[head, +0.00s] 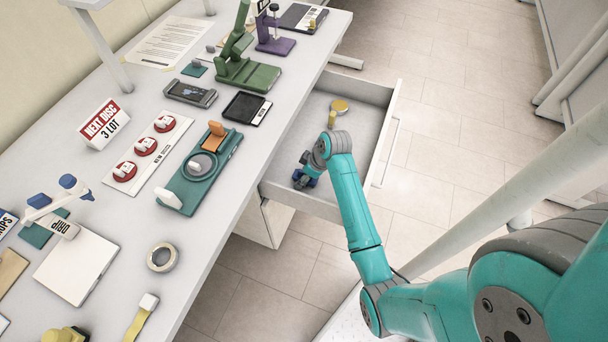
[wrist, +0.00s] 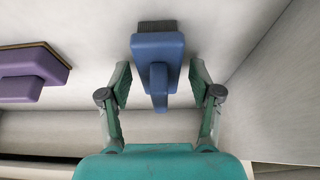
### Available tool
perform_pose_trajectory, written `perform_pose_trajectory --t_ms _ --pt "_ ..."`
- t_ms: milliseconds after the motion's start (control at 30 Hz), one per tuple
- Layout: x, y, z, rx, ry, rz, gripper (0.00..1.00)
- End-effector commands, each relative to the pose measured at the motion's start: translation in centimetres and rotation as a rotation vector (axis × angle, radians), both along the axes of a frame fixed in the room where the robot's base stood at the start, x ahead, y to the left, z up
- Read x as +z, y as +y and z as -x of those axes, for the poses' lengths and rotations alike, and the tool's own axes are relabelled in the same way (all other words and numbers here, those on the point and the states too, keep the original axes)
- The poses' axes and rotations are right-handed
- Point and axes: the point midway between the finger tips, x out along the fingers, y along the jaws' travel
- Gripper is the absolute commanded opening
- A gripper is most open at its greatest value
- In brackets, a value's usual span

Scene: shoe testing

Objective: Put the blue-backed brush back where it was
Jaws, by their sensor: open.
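The blue-backed brush (wrist: 158,48) lies in the open drawer (head: 368,99), its dark bristles toward the top of the wrist view and a blue handle pointing at me. My gripper (wrist: 160,84) is open, with one green finger on each side of the handle. I see a gap between each finger and the brush. In the head view the brush shows as a small blue patch (head: 301,181) under my wrist, partly hidden.
A purple brush (wrist: 30,75) lies left of the blue one in the wrist view. Yellow items (head: 340,105) are at the drawer's far end. The drawer wall (wrist: 275,75) stands close on the right. The bench (head: 215,250) beside the drawer holds several tools.

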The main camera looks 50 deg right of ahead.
Motion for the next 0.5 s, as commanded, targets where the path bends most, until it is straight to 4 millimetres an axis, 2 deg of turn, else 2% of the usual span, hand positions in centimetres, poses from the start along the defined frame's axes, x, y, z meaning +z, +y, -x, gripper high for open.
perform_pose_trajectory --t_ms 167,267,500 --pt "0.4 0.0 0.0 0.000 -0.001 0.001 0.63" --pt "1.3 -0.2 0.3 -0.001 -0.003 0.002 0.63" --pt "5.4 -0.8 2.0 -0.001 -0.004 0.002 0.63"
